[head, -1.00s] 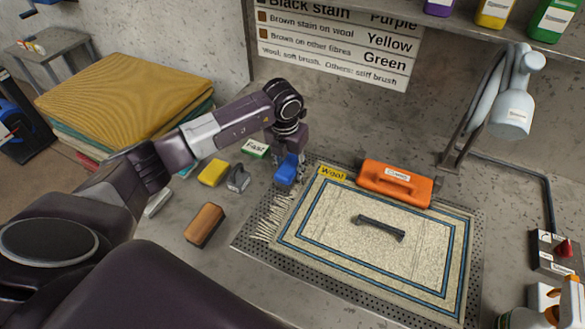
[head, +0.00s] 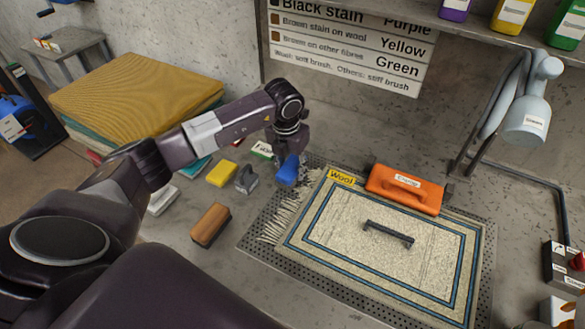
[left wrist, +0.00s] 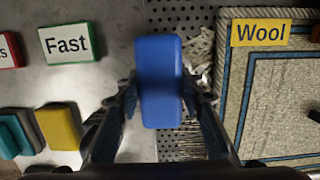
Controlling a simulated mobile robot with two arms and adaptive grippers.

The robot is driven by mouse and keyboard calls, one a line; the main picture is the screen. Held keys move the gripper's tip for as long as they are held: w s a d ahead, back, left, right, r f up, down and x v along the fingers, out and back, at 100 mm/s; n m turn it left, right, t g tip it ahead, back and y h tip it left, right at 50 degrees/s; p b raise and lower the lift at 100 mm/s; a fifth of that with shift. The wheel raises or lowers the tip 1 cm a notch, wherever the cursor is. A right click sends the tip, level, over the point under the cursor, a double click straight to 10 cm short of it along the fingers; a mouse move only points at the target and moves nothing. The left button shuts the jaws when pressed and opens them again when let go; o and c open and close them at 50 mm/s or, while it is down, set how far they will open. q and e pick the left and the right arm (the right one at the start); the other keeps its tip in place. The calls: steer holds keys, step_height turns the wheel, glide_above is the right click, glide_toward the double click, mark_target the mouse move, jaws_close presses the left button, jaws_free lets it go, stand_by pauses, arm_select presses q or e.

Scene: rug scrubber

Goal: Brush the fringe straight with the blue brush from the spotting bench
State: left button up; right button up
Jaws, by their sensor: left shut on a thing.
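My left gripper (head: 288,158) is shut on the blue brush (head: 288,171), just off the rug's upper left corner. In the left wrist view, the blue brush (left wrist: 160,80) stands between the two fingers, over the perforated plate beside the fringe. The cream rug (head: 345,222) with blue border lines lies on this plate. Its pale fringe (head: 281,220) runs along the left edge. The strands near the brush look tangled (left wrist: 200,50); those lower down look straighter. I cannot tell whether the bristles touch anything. My right gripper is not in view.
A yellow Wool card (head: 341,177), an orange handled block (head: 404,189) and a dark bar (head: 388,233) are on the rug. Left are a brown brush (head: 210,225), a grey object (head: 246,180), a yellow block (head: 222,173) and a Fast card (left wrist: 68,43). A lamp (head: 527,115) overhangs the right.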

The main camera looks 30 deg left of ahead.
arm_select(q)
steer(key=shift+a+r+p, duration=0.1)
steer(key=shift+r+p, duration=1.8)
steer(key=shift+r, duration=1.05)
steer(key=d+r+p, duration=0.1)
steer(key=d+p, duration=0.2)
steer(key=d, duration=0.1)
steer(key=b, duration=0.4)
glide_above(306, 180)
steer(key=shift+s+d+f, duration=0.1)
steer(key=shift+s+f, duration=0.1)
steer(key=shift+f, duration=1.2)
steer(key=shift+s+f, duration=0.15)
steer(key=shift+f, duration=1.2)
steer(key=shift+f, duration=0.35)
